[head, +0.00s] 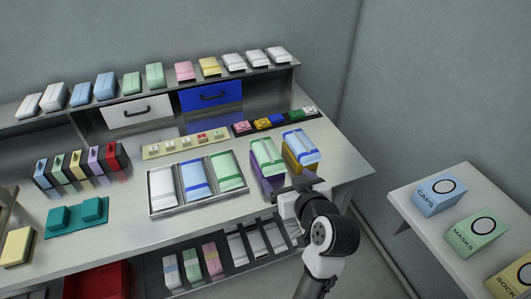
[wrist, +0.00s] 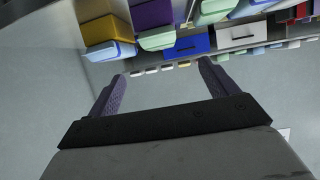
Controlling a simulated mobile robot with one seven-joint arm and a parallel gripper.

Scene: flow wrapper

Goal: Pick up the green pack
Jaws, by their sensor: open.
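Several green packs are in view. A green-and-white pack (head: 267,152) lies on a purple stand (head: 266,178) near the table's right end; it also shows at the top of the wrist view (wrist: 156,40). Another green-and-white pack (head: 226,171) lies in the right compartment of the metal tray (head: 200,204). Smaller green packs (head: 154,76) sit on the back shelf. My gripper (head: 292,189) is just in front of the purple and yellow stands. In the wrist view its two purple fingers (wrist: 162,70) are apart, with nothing between them.
A blue-and-white pack (head: 300,145) lies on the yellow stand (head: 299,165), close to the purple one. The back shelf (head: 165,93) has drawers beneath it. A side shelf (head: 470,260) at right holds a green MASKS box (head: 477,231) and others.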

